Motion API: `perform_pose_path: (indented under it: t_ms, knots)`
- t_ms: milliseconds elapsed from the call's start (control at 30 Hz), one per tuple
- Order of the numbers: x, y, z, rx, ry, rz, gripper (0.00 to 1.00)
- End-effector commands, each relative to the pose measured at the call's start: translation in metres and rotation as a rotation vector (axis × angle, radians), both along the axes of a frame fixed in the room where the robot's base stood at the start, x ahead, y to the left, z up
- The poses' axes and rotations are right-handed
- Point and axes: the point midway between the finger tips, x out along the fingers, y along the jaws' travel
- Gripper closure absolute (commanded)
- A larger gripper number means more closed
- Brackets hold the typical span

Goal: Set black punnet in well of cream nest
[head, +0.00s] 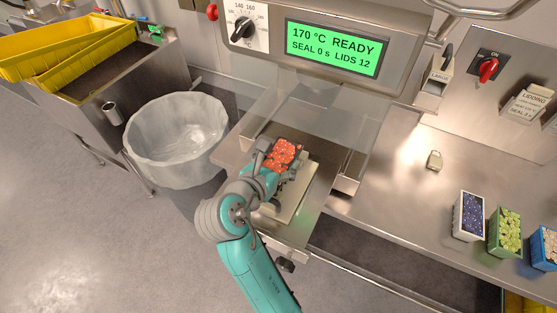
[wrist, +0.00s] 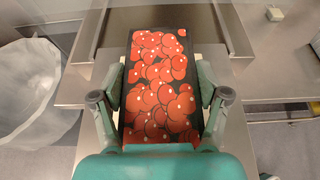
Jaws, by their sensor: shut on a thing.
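The black punnet (wrist: 127,62) is filled with red fruit; in the head view the punnet (head: 284,153) shows mostly its red top. My gripper (head: 279,160) is shut on the punnet, one finger along each long side in the wrist view (wrist: 160,88). The cream nest (head: 297,203) lies on the sealing machine's drawer, below and in front of the punnet in the head view. My arm and the punnet cover much of the nest, so its well is hidden. I cannot tell how high the punnet is above it.
The sealer display (head: 336,47) reads 170 °C READY. A clear guard (head: 315,115) stands behind the punnet. A lined bin (head: 178,135) is at left. White (head: 468,216), green (head: 506,232) and blue (head: 545,248) punnets stand on the right counter. A small metal weight-like object (head: 435,160) lies there.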

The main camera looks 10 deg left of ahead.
Motion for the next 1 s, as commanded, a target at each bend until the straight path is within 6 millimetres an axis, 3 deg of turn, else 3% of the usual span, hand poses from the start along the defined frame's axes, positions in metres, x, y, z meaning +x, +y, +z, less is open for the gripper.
perform_pose_path:
  t_ms: [33, 67, 133, 167, 633, 1000]
  knots:
    - [-0.002, -0.001, -0.014, -0.015, 0.028, 0.000, 0.88]
    - [-0.002, -0.001, -0.014, -0.015, 0.028, 0.000, 0.21]
    - [-0.002, -0.001, -0.014, -0.015, 0.028, 0.000, 0.03]
    - [-0.002, -0.001, -0.014, -0.015, 0.028, 0.000, 0.00]
    - [-0.010, 0.003, -0.010, -0.014, 0.027, 0.003, 0.00]
    - [-0.068, 0.025, 0.026, -0.003, 0.008, 0.005, 0.00]
